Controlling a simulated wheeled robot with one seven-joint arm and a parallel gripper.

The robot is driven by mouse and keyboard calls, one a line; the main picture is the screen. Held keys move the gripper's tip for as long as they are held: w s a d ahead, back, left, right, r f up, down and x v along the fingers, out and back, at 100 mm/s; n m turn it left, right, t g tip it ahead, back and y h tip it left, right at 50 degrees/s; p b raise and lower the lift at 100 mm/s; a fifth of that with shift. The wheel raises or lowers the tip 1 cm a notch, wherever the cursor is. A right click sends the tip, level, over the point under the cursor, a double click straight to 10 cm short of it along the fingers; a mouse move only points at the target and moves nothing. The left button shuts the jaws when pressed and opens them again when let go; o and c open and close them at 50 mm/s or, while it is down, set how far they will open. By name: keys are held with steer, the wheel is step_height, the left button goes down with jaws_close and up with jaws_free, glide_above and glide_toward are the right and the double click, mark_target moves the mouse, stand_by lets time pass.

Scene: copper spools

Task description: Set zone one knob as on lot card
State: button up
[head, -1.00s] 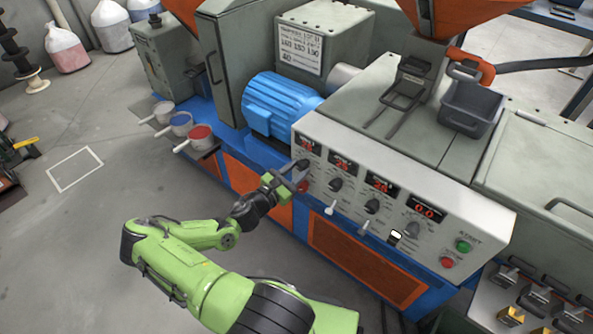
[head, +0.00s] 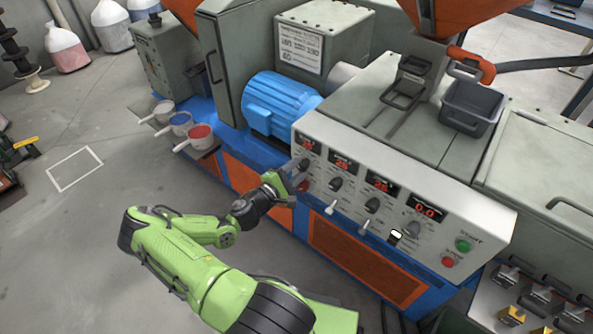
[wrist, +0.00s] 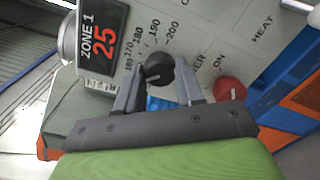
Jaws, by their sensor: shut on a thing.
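The zone one knob (wrist: 159,70) is round and black with a pale pointer line. It sits between the two fingers of my gripper (wrist: 159,88), which is shut on it. Its printed scale curves around it, with 180, 190 and 200 readable; the exact mark the pointer meets is hard to tell. The Zone 1 display (wrist: 100,42) reads 25 in red. In the head view my gripper (head: 294,178) is at the left end of the control panel, at the zone one knob (head: 304,165). A white printed card (head: 301,49) is on the grey box behind; its text is blurred.
Other dark knobs (head: 372,205) and small levers lie right along the panel (head: 458,225). A red round control (wrist: 229,89) is close beside my right finger in the wrist view. Green (head: 463,245) and red (head: 447,262) buttons are at the far right. Open floor lies left.

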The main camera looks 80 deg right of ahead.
steer(key=shift+m, duration=1)
steer(key=o, duration=1)
steer(key=shift+o, duration=0.2)
steer(key=shift+a, duration=0.1)
steer(key=p+v, duration=0.1)
steer(key=v, duration=1.4)
steer(key=shift+a, duration=0.3)
steer(key=shift+w, duration=0.1)
